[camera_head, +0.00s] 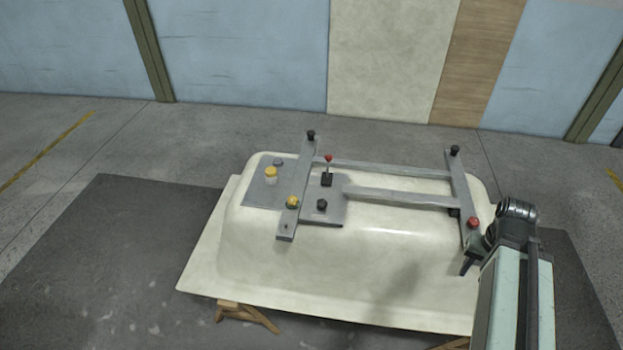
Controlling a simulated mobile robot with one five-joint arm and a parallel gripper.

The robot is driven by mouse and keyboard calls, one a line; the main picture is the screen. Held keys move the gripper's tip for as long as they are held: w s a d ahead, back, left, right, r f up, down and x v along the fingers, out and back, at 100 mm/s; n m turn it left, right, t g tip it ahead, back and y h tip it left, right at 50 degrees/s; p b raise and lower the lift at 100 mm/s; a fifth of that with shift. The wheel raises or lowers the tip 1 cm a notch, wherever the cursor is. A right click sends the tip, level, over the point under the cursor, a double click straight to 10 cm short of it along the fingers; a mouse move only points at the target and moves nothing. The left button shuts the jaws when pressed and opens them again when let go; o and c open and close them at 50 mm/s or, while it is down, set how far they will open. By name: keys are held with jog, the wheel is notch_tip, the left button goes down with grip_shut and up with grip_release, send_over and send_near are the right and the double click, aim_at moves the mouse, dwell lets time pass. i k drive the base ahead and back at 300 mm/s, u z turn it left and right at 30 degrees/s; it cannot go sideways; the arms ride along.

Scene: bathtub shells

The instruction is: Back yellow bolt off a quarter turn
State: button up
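An upturned cream bathtub shell (350,260) carries a grey metal frame (395,195). A yellow bolt head (293,202) sits on the frame's left crossbar. A taller yellow-topped piece with a pale lower part (271,175) stands on a grey plate left of that crossbar. I cannot tell which of the two the task means. My gripper (468,265) is at the right end of the shell, below the red knob and well away from both yellow pieces. Only a dark finger shows clearly; the rest is hidden by my arm.
A red knob (473,223) sits on the right crossbar (460,190). Black knobs (311,135) top the crossbar ends. A red-tipped lever (328,160) and a black knob (322,204) stand near the middle-left. A wooden support (245,316) is under the shell. The shell's front face is clear.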

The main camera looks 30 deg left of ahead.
aim_at(292, 200)
jog(key=u, duration=1.9)
jog(key=k, duration=1.35)
jog(key=z, duration=0.45)
jog(key=i, duration=1)
jog(key=u, duration=0.15)
